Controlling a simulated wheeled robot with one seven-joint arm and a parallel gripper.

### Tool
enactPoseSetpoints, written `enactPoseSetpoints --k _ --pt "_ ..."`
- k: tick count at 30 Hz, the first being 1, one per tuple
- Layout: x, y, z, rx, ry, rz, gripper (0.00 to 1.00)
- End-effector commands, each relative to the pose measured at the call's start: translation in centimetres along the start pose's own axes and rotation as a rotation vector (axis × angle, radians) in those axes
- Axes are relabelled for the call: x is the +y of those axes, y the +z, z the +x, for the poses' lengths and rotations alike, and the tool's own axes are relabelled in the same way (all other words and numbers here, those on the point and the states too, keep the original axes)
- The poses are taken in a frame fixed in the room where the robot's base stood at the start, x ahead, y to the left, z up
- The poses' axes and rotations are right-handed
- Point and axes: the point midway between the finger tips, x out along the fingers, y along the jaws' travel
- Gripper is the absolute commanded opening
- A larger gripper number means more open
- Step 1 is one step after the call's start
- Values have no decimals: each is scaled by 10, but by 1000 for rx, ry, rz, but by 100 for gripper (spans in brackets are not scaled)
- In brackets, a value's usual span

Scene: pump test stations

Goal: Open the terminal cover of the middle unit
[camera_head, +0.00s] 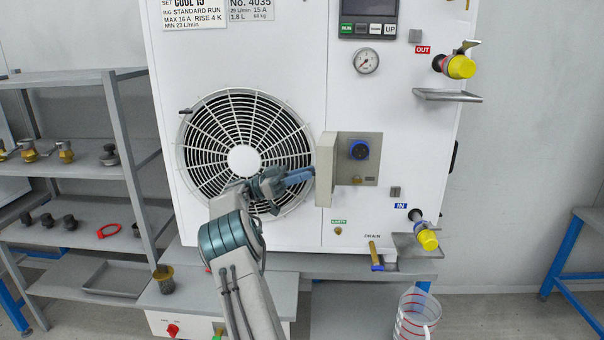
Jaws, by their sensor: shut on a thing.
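The middle unit (290,60) is a tall white cabinet with a round fan grille at its left. Its terminal cover (325,170), a beige panel, stands swung out from the front face, seen nearly edge-on. To its right the grey terminal plate (371,145) is exposed, with a round blue socket (359,149) and a small brass fitting below it. My gripper (302,177) comes from the left in front of the fan grille. Its blue fingers are shut at the outer side of the cover. The exact part they grip is hidden.
A yellow-capped OUT valve (460,66) with a drip tray and a yellow-capped IN valve (427,239) project at the right. A drain tap (376,256) hangs below. A clear jug (416,314) stands lower right. Shelves (90,172) with fittings stand left.

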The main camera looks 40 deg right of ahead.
Motion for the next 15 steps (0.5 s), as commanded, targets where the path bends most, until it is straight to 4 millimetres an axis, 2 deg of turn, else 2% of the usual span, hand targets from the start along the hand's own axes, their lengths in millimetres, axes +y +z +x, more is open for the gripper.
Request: enactPoseSetpoints --k 11,12,14,15 --pt "0 -4 -2 1 -7 6 0" --pt "0 -4 -2 1 -8 6 31" --pt "0 -4 -2 1 -8 6 44" --pt "0 -3 -3 1 -8 6 44"
